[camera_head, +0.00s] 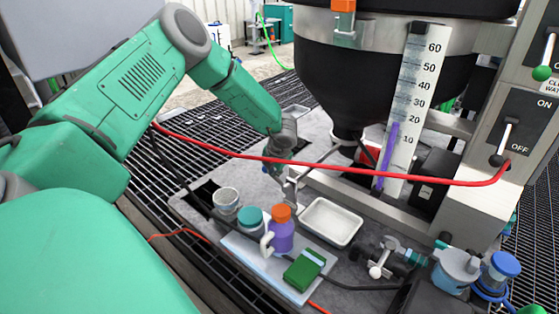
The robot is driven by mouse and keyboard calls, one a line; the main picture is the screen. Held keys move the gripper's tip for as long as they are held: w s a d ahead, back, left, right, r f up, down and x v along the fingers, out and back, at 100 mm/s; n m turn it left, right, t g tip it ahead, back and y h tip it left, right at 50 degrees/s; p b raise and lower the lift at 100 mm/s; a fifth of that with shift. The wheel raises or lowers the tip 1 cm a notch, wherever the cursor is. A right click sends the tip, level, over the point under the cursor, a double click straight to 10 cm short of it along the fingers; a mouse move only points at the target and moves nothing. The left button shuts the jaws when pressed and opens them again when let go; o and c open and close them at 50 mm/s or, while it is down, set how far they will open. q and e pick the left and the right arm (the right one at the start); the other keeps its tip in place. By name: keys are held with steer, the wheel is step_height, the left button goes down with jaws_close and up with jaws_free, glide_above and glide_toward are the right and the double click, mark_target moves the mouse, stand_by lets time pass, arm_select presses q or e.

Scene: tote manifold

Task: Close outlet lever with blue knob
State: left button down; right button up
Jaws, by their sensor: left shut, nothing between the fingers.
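My left arm reaches in from the left, and its grey gripper (292,192) points down over the grey work surface, left of the black tank (385,85). Its fingers are shut with nothing between them. A thin dark bar (325,157) runs from under the tank's outlet (347,133) down toward the gripper; it may be the outlet lever. I cannot tell whether the gripper touches it. No blue knob shows clearly on it; its end is small and partly hidden by the gripper. My right gripper is not in view.
A red hose (390,173) crosses in front of the tank. A white tray (332,222), an orange-capped purple bottle (281,232), a teal-lidded jar (250,220) and a green box (304,270) stand near the gripper. A white-knobbed valve (377,270) and blue-capped container (503,266) are at lower right.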

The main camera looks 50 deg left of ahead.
arm_select(q)
steer(key=shift+s+a+f+h, duration=0.1)
steer(key=shift+a+f+h, duration=0.7)
steer(key=shift+a, duration=0.1)
steer(key=shift+f, duration=0.15)
steer(key=shift+d+f, duration=0.1)
steer(key=shift+d, duration=0.45)
steer(key=shift+s+a+f, duration=0.1)
steer(key=shift+a+f, duration=0.25)
steer(key=shift+a, duration=0.3)
steer(key=shift+d+b, duration=0.1)
steer(key=shift+b, duration=0.2)
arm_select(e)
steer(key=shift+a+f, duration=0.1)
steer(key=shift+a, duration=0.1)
arm_select(q)
steer(key=shift+d, duration=0.1)
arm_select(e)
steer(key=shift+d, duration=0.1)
